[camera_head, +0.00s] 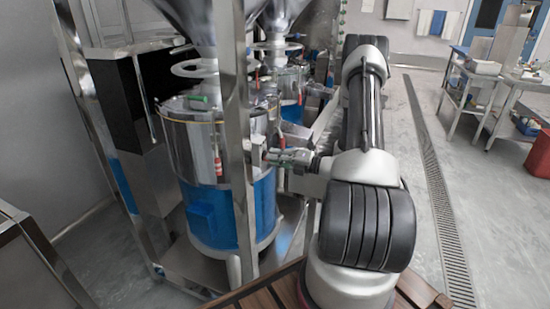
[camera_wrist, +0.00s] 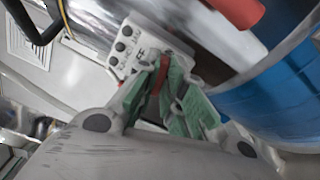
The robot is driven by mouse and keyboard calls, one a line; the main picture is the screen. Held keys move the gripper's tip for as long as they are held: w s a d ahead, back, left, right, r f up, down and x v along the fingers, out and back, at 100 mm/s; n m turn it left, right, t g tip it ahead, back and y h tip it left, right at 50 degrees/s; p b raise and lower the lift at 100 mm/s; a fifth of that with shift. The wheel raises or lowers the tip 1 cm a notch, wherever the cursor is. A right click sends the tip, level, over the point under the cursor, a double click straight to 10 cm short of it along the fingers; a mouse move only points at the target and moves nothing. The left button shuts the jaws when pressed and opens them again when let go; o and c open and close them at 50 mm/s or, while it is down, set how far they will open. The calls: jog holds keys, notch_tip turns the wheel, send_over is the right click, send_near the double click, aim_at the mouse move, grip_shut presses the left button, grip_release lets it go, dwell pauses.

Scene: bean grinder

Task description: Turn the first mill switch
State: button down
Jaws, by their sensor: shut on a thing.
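In the wrist view, my gripper (camera_wrist: 170,90) has its green-padded fingers closed around a narrow red piece, the switch (camera_wrist: 163,75). The switch is at the edge of a pale control panel (camera_wrist: 128,48) with several dark round buttons. The fingers hide part of the switch, and its turn angle is hard to read. In the head view, my gripper (camera_head: 276,157) reaches left to the side of the nearest mill (camera_head: 190,135), a steel drum over a blue base (camera_head: 210,215). The switch itself is too small to make out there.
A steel post (camera_head: 236,130) stands in front of the near mill. A second mill (camera_head: 290,85) stands behind it. Red handles (camera_head: 218,165) hang on the near drum. The floor right of my arm is clear, with a long drain grate (camera_head: 440,200) and tables beyond.

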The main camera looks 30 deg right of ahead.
jog(key=shift+d+m, duration=0.1)
jog(key=shift+m, duration=1.4)
jog(key=c, duration=1.5)
grip_release()
jog(key=shift+f, duration=0.1)
jog(key=v, duration=1.2)
